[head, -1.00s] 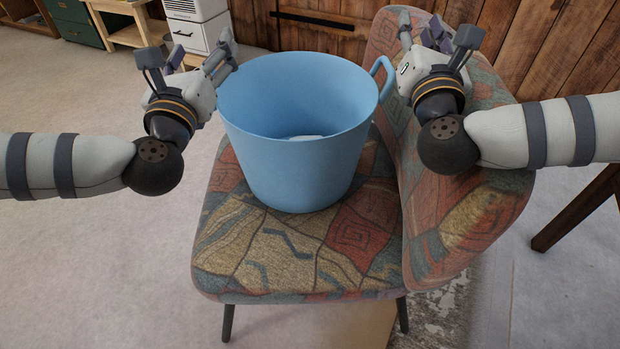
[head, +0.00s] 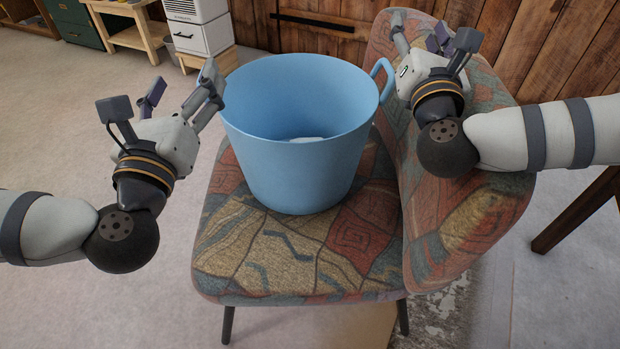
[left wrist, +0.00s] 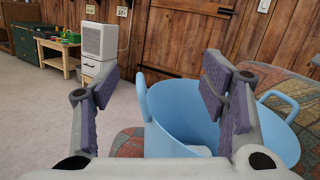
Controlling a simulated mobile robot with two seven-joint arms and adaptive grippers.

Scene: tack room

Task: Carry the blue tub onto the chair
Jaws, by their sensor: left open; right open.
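The blue tub (head: 295,150) stands upright on the patterned seat of the chair (head: 285,260), near its backrest. Something small and pale lies inside the tub. My left gripper (head: 185,88) is open and empty, to the left of the tub and apart from it. The left wrist view shows the tub (left wrist: 182,120) with both its handles, beyond and between the open fingers (left wrist: 160,90). My right gripper (head: 432,40) is open beside the tub's right handle (head: 384,78), in front of the backrest. I cannot tell whether it touches the handle.
A wooden plank wall (head: 520,50) stands close behind the chair. A white drawer unit (head: 198,30) and a small wooden table (head: 130,30) stand at the back left. The pale floor (head: 60,130) to the left is clear. A dark wooden leg (head: 580,210) is at the right.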

